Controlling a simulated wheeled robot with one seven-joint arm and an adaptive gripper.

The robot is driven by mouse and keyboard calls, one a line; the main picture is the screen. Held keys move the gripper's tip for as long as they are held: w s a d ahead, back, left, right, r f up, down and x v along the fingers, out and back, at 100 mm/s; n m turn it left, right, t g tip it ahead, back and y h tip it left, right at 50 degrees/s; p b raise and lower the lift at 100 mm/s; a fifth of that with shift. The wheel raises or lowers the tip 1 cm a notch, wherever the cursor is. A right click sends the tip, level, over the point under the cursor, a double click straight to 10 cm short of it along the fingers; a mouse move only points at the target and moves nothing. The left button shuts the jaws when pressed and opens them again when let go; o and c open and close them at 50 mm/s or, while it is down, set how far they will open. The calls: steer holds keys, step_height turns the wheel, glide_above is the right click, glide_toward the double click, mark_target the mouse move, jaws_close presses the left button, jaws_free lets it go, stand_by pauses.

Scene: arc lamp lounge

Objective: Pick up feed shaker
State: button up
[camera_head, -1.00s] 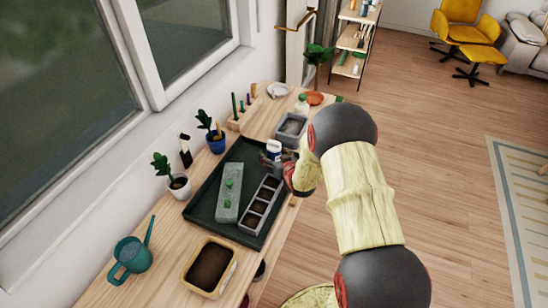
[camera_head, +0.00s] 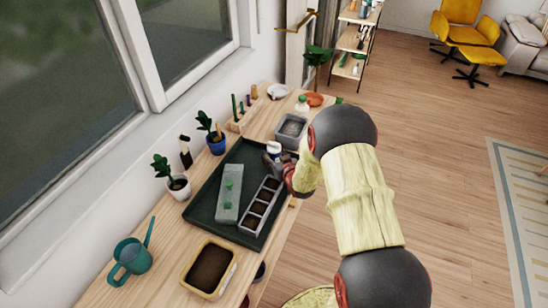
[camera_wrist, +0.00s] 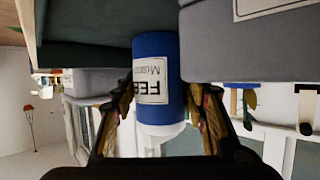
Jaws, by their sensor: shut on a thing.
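The feed shaker (camera_head: 274,147) is a small blue cylinder with a white cap, at the far right end of the dark tray (camera_head: 205,211). My gripper (camera_head: 275,160) is around it, partly hidden by my own arm in the head view. In the wrist view, which is upside down, the blue feed shaker (camera_wrist: 172,70) with its white printed label is between the two fingers of my gripper (camera_wrist: 160,108). The fingers are shut on its sides near the white cap. I cannot tell whether its base touches the tray.
A grey planter block (camera_head: 229,196) and a seedling strip (camera_head: 260,207) lie in the tray. A grey bin (camera_head: 291,130) stands just beyond the shaker. Potted plants (camera_head: 179,187) line the window side. A teal watering can (camera_head: 130,258) and a soil box (camera_head: 210,268) are at the near end.

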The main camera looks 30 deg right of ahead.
steer(key=shift+c, duration=1)
steer(key=shift+r, duration=0.1)
